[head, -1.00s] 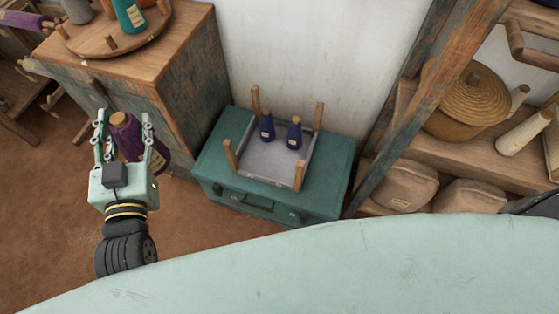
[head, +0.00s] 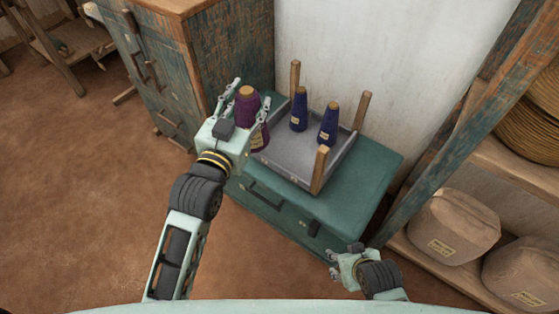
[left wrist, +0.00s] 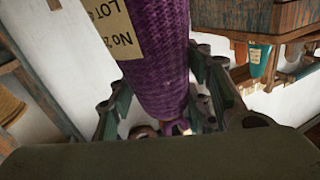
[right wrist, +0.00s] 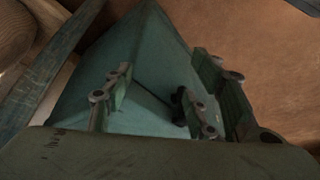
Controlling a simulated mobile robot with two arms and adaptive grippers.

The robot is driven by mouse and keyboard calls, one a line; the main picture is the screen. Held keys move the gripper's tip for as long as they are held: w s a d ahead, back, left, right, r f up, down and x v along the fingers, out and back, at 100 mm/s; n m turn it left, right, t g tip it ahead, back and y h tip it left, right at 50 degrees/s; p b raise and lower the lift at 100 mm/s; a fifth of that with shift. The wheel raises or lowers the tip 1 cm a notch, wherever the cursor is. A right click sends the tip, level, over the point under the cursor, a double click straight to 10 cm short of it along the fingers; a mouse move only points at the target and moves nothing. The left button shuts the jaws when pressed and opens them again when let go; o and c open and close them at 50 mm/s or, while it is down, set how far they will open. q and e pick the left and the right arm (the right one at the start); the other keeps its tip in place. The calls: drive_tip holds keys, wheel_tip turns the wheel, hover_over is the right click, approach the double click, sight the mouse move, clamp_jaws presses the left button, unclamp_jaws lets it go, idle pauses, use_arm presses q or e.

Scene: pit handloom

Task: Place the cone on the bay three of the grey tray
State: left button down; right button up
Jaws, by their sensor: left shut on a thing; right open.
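My left gripper (head: 243,112) is shut on a purple yarn cone (head: 247,104) with a tan tip. The cone is upright at the left edge of the grey tray (head: 285,171); its height over the tray is unclear. In the left wrist view the cone (left wrist: 155,60) fills the middle, with its paper label showing. The tray has wooden corner posts and sits on a teal chest (head: 372,182). Two dark blue cones (head: 299,110) (head: 328,124) stand towards its back. The tray's left part is hidden by the held cone and gripper. My right gripper (head: 343,259) is open and empty by the chest's front.
A worn wooden cabinet (head: 230,55) stands left of the chest. A slanted wooden beam (head: 450,130) and shelves with tan bags (head: 453,226) are on the right. The tray's posts, such as the front one (head: 320,170), stick up. The brown floor (head: 80,200) at left is clear.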

drive_tip(key=w+a+r+t+y+b, duration=0.1)
drive_tip(key=w+a+r+t+b, duration=0.1)
drive_tip(key=w+r+t+b, duration=0.55)
drive_tip(key=w+a+r+t+y+b, duration=0.2)
drive_tip(key=w+a+r+t+b, duration=0.3)
drive_tip(key=r, duration=0.6)
use_arm(q)
drive_tip(key=w+d+f+h+b, duration=0.1)
drive_tip(key=w+d+f+b, duration=0.1)
drive_tip(key=w+f, duration=0.5)
drive_tip(key=w+d+f+m+b, duration=0.1)
drive_tip(key=w+d+f, duration=0.3)
drive_tip(key=w+f, duration=0.4)
wheel_tip(320, 180, down, 7)
drive_tip(key=shift+w+d+f+g+h+b, duration=0.1)
drive_tip(key=shift+w+d+g+h+b, duration=0.25)
drive_tip(key=shift+b, duration=0.4)
use_arm(e)
drive_tip(key=s+r+t+y, duration=0.2)
drive_tip(key=r+t, duration=0.2)
drive_tip(key=r, duration=0.5)
drive_tip(key=s+d+r+t+y, duration=0.1)
drive_tip(key=s+r+t, duration=0.2)
drive_tip(key=r, duration=0.7)
drive_tip(key=shift+s+n+t+y, duration=0.35)
drive_tip(key=shift+n+t+y, duration=0.05)
drive_tip(key=shift+t, duration=0.55)
